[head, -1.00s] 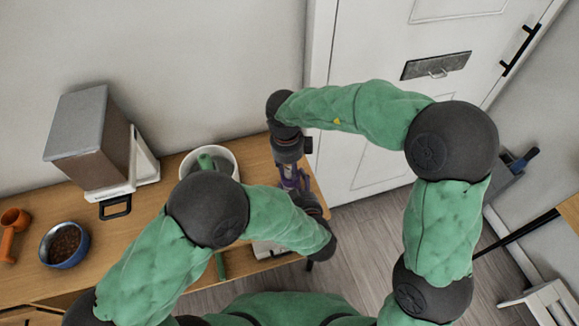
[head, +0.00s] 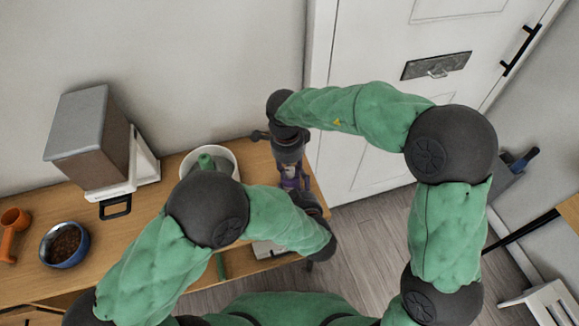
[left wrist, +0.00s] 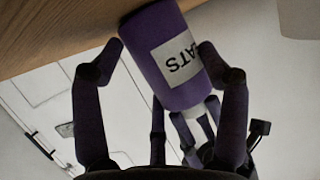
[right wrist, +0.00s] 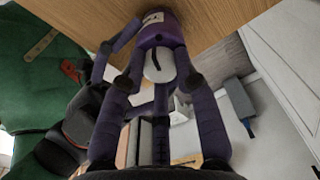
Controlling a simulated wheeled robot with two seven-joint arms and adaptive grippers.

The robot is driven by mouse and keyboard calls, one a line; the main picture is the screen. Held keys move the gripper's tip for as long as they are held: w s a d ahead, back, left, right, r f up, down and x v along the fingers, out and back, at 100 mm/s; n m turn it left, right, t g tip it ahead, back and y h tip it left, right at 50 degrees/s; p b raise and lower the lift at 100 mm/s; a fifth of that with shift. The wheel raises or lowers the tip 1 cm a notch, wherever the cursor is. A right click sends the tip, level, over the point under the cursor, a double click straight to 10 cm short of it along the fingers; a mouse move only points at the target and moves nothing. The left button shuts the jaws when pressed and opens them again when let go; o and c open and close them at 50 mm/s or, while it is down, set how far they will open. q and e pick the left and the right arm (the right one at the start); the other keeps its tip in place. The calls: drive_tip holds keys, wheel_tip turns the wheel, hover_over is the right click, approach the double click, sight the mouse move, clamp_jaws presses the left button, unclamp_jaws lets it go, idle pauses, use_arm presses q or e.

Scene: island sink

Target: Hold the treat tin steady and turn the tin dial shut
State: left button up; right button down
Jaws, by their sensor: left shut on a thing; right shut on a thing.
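The treat tin (left wrist: 165,75) is a purple cylinder with a white label, of which the letters "ATS" show. My left gripper (left wrist: 162,50) is shut on its sides, one finger on each side. The tin dial (right wrist: 151,72) is a white round face with a dark bar on the tin's end. My right gripper (right wrist: 157,82) is shut on the dial, with fingers on both sides of it. In the right wrist view the tin (right wrist: 162,30) shows above the dial. In the head view my arms largely hide the tin and dial.
The wooden counter (head: 150,225) carries a white pot (head: 228,158), a grey-lidded container (head: 95,125), a blue bowl of kibble (head: 65,243) and an orange scoop (head: 14,222). A white door (head: 370,150) stands to the right. Open floor (head: 385,240) lies beyond the counter's right end.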

sight(287, 171)
drive_tip(key=shift+a+r, duration=0.1)
drive_tip(key=shift+a, duration=0.15)
drive_tip(key=c, duration=0.9)
unclamp_jaws()
drive_tip(key=shift+c, duration=0.2)
drive_tip(key=shift+o, duration=0.2)
drive_tip(key=shift+d, duration=0.1)
drive_tip(key=shift+r, duration=4)
